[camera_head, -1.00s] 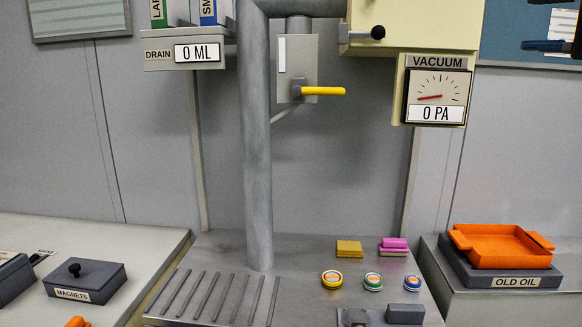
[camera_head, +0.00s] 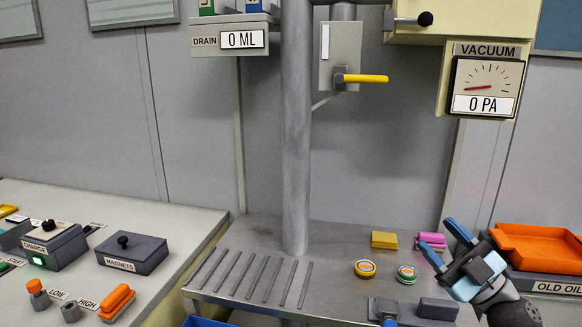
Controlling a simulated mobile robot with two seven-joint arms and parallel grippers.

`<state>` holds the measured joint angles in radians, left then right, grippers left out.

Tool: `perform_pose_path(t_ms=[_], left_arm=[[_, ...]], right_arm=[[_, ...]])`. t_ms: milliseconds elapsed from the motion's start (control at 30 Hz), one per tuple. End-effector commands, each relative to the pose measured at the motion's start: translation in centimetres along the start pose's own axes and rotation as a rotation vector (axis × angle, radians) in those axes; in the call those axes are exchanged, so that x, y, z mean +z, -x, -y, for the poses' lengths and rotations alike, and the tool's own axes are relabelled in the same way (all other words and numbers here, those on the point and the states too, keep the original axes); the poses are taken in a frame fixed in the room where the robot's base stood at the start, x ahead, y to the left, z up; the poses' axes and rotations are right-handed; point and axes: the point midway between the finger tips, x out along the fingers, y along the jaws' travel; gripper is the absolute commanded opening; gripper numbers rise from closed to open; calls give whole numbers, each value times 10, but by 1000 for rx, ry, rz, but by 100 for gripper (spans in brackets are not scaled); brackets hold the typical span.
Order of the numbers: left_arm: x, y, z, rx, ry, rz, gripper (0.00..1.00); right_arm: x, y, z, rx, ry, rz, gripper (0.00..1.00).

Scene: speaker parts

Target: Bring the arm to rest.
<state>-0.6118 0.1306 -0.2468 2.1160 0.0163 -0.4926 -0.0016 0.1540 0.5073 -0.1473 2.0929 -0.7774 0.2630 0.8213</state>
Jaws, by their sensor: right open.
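My right gripper (camera_head: 438,236), with blue fingers and a grey-and-blue body, reaches in from the lower right. Its fingers are apart, with nothing seen held between them. The fingertips point up and left, in front of the pink block (camera_head: 432,238) in the picture; I cannot tell whether they touch it. The gripper and wrist cover part of the bench and the left part of the orange tray (camera_head: 535,238). My left gripper is not in view.
On the bench sit a yellow block (camera_head: 384,240), a yellow-rimmed round tin (camera_head: 365,268) and a green-rimmed one (camera_head: 406,274). A grey pole (camera_head: 296,150) rises behind slots. The left table holds a MAGNETS box (camera_head: 135,255) and a CHARGE box (camera_head: 55,246). A yellow-handled valve (camera_head: 362,79) hangs above.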

Motion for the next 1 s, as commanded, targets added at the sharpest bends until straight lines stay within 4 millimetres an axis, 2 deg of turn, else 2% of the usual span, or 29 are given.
perform_pose_path(t_ms=[33, 100, 200, 300, 400, 500, 733, 767, 800, 1000], left_arm=[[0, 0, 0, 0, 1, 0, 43], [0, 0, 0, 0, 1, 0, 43], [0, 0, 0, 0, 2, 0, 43], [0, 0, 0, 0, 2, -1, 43], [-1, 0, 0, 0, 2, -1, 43], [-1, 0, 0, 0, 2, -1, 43], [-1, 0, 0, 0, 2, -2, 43], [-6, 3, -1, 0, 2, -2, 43], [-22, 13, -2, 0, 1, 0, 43], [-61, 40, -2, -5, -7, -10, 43]], right_arm=[[20, 21, 24, 52, -73, 80, 54], [46, 51, 55, 119, -154, 206, 54], [77, 99, 106, 184, -266, 412, 54], [96, 150, 159, 208, -366, 618, 54], [103, 196, 210, 198, -458, 802, 54], [101, 235, 254, 168, -535, 951, 54], [75, 306, 340, 63, -698, 1213, 54], [68, 309, 344, 50, -712, 1233, 54], [59, 295, 327, 54, -697, 1221, 54], [34, 277, 302, 55, -685, 1223, 54]])
